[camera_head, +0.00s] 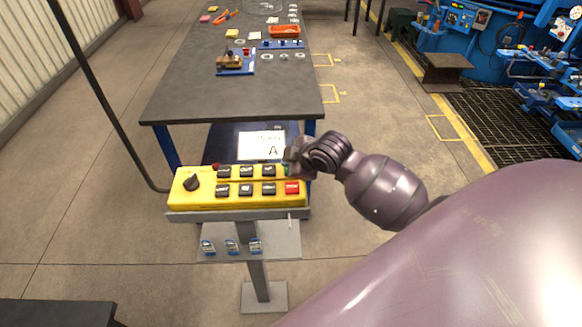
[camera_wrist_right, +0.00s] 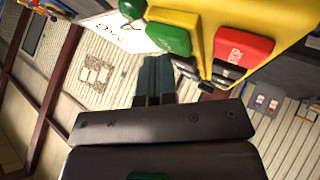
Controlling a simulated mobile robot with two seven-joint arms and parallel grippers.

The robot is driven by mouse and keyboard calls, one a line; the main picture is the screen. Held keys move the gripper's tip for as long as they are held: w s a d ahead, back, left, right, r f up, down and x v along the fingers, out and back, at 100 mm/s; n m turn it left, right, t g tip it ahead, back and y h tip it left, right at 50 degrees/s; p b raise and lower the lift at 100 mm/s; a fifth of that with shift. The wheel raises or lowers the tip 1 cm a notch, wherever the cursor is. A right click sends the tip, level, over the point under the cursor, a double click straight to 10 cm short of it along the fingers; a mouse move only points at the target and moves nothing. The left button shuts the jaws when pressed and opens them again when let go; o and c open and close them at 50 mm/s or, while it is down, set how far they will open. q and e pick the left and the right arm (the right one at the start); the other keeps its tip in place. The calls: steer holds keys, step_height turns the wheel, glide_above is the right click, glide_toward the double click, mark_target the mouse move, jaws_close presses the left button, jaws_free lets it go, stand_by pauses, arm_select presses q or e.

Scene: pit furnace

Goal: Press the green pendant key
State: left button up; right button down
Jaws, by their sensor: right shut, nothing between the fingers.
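The yellow pendant (camera_head: 208,200) lies on a grey stand, with a black knob (camera_head: 191,183), rows of black keys (camera_head: 246,189) and a red key (camera_head: 292,188). The green key (camera_head: 286,170) is at its upper right corner, partly hidden by my right gripper (camera_head: 293,160). In the right wrist view the green key (camera_wrist_right: 168,38) shows beside the red key (camera_wrist_right: 242,47). My right gripper's fingers (camera_wrist_right: 154,75) are shut and empty, with tips close to the green key. I cannot tell whether they touch it. My left gripper is not in view.
A white card marked A (camera_head: 262,146) stands behind the pendant. A dark table (camera_head: 190,90) with small parts and an orange tray (camera_head: 285,32) is beyond. A black cable (camera_head: 100,95) runs at left.

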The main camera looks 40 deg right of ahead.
steer(key=shift+f, duration=0.25)
stand_by(0.3)
steer(key=shift+r, duration=0.1)
steer(key=shift+r+p, duration=0.35)
steer(key=shift+r, duration=0.45)
steer(key=shift+r, duration=0.1)
steer(key=shift+r, duration=2.4)
